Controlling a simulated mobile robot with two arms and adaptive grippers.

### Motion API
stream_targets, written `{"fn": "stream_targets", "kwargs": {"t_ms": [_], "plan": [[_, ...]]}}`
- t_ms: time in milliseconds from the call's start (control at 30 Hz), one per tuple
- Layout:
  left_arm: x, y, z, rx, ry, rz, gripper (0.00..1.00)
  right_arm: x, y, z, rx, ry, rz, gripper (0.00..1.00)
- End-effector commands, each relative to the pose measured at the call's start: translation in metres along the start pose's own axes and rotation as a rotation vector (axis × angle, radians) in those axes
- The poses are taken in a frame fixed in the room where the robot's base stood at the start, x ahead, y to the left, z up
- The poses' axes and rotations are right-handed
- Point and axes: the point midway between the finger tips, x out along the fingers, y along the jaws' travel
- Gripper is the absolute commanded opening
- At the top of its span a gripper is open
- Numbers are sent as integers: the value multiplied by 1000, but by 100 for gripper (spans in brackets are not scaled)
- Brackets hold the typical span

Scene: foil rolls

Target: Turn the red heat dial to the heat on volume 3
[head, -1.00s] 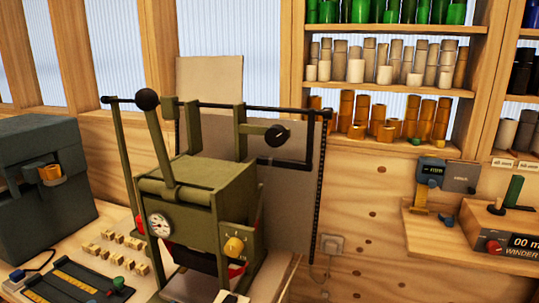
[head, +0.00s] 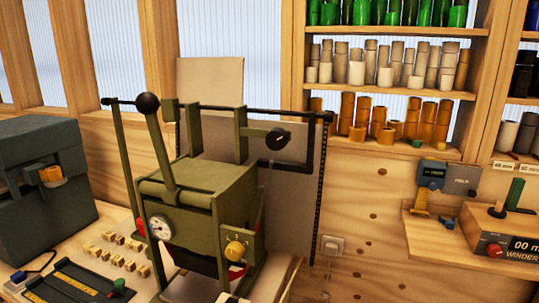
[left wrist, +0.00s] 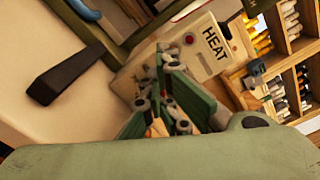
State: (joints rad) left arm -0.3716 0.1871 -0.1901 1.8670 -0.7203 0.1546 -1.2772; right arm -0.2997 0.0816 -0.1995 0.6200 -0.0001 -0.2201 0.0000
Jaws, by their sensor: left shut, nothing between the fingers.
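In the left wrist view, a pale box (left wrist: 202,62) bears the word HEAT in dark letters and shows tilted. A small round red part (left wrist: 189,39) is on its face; whether this is the heat dial is too small to tell, and no volume marks can be read. My left gripper (left wrist: 170,72), with dark green fingers, is shut and empty in front of the box, overlapping its near side in the picture. I cannot tell whether it touches. The head view does not show my grippers. There, a green press (head: 205,190) carries a yellow knob (head: 235,250) and a white gauge (head: 160,228).
A winder unit (head: 505,235) with a red knob (head: 494,250) stands on the right ledge. A dark grey machine (head: 45,175) stands at left, near several small wooden blocks (head: 115,258). Shelves of rolls (head: 390,92) line the back wall. A dark bar (left wrist: 62,78) shows left of my gripper.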

Motion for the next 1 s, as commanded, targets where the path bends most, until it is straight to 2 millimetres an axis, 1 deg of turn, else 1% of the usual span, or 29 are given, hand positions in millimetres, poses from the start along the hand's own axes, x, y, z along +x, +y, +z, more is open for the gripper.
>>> {"fn": "stream_targets", "kwargs": {"t_ms": [100,267,700,800,1000], "plan": [[-1,-3,2,-1,5,1,0,-5,-1,-1,0,0,-1,47],[-5,-2,4,-1,3,1,0,-5,-2,-1,0,0,-2,47],[-55,-2,5,-1,1,1,0,0,-3,0,0,1,-3,47],[-60,-2,6,0,0,1,0,0,-3,0,0,1,-3,47],[-60,-3,6,0,0,0,0,0,-3,0,0,1,-3,47]]}}
